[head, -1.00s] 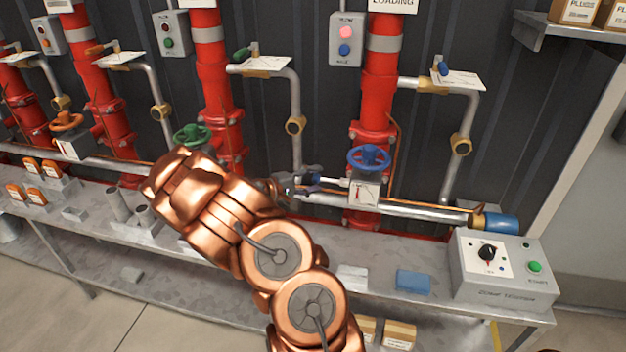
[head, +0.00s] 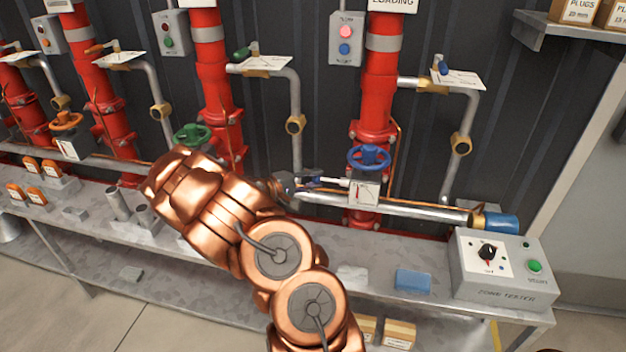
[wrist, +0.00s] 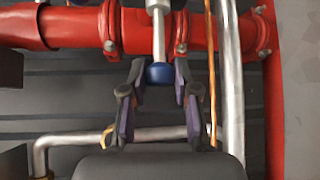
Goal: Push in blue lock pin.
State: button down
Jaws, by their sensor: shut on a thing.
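The blue lock pin (wrist: 159,73) shows in the wrist view as a round blue knob on a pale metal rod. The rod runs up the picture to the red pipe area. My gripper (wrist: 160,82) has its dark, purple-sided fingertips on both sides of the knob, shut on it. In the head view my gripper (head: 312,182) is left of the blue handwheel (head: 369,157) and its white gauge plate (head: 364,192). The pale rod (head: 336,183) runs from the fingertips towards that plate. The knob is mostly hidden there by the fingers.
A silver horizontal pipe (head: 425,211) with a blue end cap (head: 500,224) runs close beneath the gripper. A red riser (head: 378,90) stands behind the handwheel. The zone tester box (head: 505,290) and a blue block (head: 413,280) are on the bench to the right.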

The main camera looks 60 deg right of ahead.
aim_at(326, 180)
jog(key=shift+f, duration=0.1)
jog(key=shift+s+d+f+b, duration=0.1)
jog(key=shift+s+d+b, duration=0.1)
jog(key=shift+s+b, duration=0.3)
jog(key=shift+s+d+f+b, duration=0.15)
jog(key=shift+s+b, duration=0.2)
jog(key=shift+b, duration=0.25)
jog(key=shift+s+d+r+b, duration=0.15)
jog(key=shift+s+r+b, duration=0.1)
jog(key=shift+s, duration=0.15)
jog(key=shift+s+d+r+b, duration=0.1)
jog(key=shift+s+b, duration=0.15)
jog(key=shift+s, duration=0.1)
jog(key=c, duration=0.9)
grip_release()
jog(key=shift+s, duration=0.1)
jog(key=shift+o, duration=0.3)
jog(key=shift+w+a, duration=0.4)
jog(key=shift+a, duration=0.15)
jog(key=v, duration=1)
jog(key=shift+a, duration=0.4)
